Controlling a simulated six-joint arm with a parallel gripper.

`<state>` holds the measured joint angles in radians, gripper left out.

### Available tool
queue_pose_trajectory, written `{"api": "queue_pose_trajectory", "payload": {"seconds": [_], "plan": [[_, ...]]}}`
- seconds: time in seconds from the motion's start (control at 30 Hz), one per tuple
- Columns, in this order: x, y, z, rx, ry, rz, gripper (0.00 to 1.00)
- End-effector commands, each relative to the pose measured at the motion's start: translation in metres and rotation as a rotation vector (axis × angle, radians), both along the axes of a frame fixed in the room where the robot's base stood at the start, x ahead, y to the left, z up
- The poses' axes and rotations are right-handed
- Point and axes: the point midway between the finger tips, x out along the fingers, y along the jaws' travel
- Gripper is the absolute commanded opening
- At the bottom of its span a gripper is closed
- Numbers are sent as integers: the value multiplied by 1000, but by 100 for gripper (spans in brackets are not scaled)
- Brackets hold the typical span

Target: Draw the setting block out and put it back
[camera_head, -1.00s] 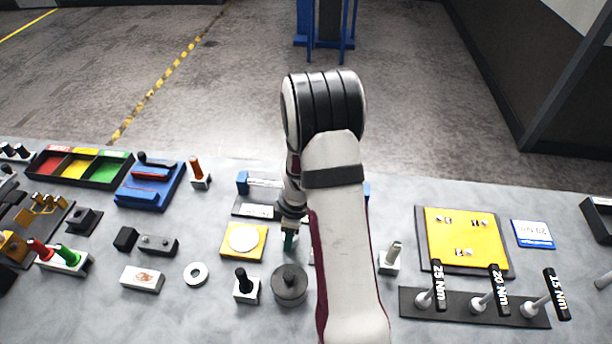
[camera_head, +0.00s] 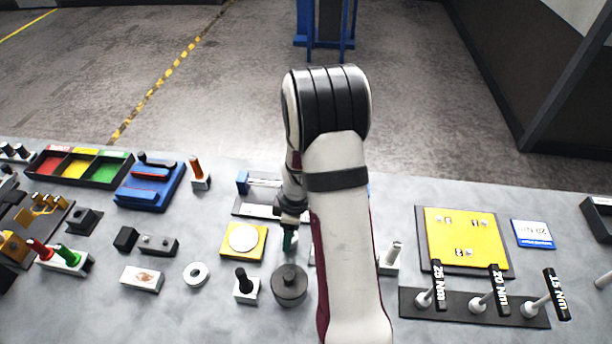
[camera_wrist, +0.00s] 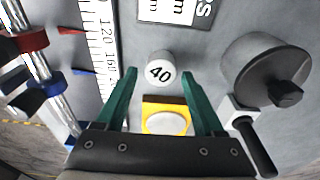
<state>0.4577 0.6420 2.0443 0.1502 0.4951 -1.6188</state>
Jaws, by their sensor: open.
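A white round block marked 40 (camera_wrist: 160,68) stands on the grey table in the wrist view; I take it to be the setting block. My gripper (camera_wrist: 159,76) is open, with its two green fingers on either side of the block in that picture and a gap to each side. I cannot tell how far above it the fingertips are. In the head view my gripper (camera_head: 289,238) points down beside the yellow plate, and my arm hides the block.
The yellow plate with a white disc (camera_head: 259,228), a dark round casting (camera_head: 289,286) and a black-handled white block (camera_head: 246,292) stand close by. A ruler scale (camera_wrist: 106,45) and a rail with red and blue clamps (camera_wrist: 42,75) lie at the wrist view's left.

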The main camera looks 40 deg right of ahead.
Motion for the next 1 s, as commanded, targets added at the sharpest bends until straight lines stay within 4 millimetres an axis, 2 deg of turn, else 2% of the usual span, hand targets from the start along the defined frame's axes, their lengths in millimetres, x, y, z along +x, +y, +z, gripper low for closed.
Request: {"api": "queue_pose_trajectory", "payload": {"seconds": [0.6,1.0], "plan": [[0,0,58,-1,-1,0,70],[-1,0,61,0,1,-1,70]]}}
